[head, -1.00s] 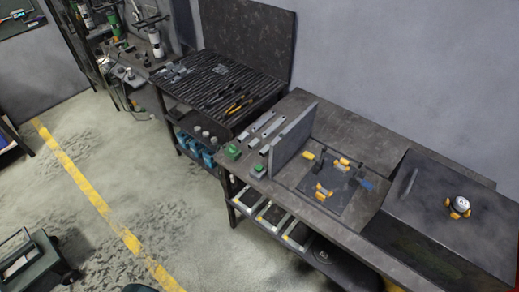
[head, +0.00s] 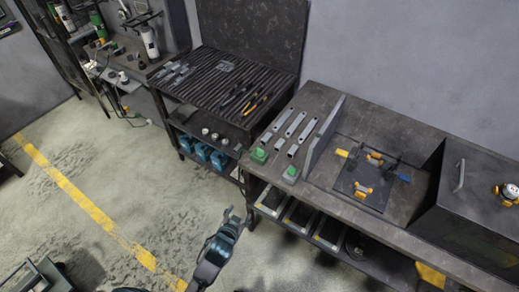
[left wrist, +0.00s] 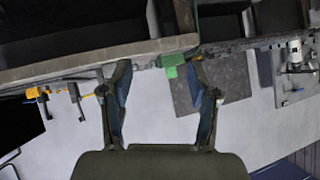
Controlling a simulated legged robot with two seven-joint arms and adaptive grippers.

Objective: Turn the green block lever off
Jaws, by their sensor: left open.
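Two small green blocks stand at the front left of the workbench, a left one (head: 259,156) and a right one (head: 291,173) beside the upright grey plate. At this size I cannot make out a lever on either one. My left gripper (head: 238,214) is open and empty over the floor, in front of and below the bench's left end, apart from both blocks. In the left wrist view its two fingers (left wrist: 160,72) are spread. A green block (left wrist: 172,61) shows between them, near the bench edge; I cannot tell which one. My right gripper is not in view.
An upright grey plate (head: 323,138) stands on the bench (head: 400,129), beside flat metal bars (head: 295,124) and a fixture with yellow clamps (head: 363,190). A dark box (head: 465,205) is on the right. A slatted table (head: 228,85) with tools stands left.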

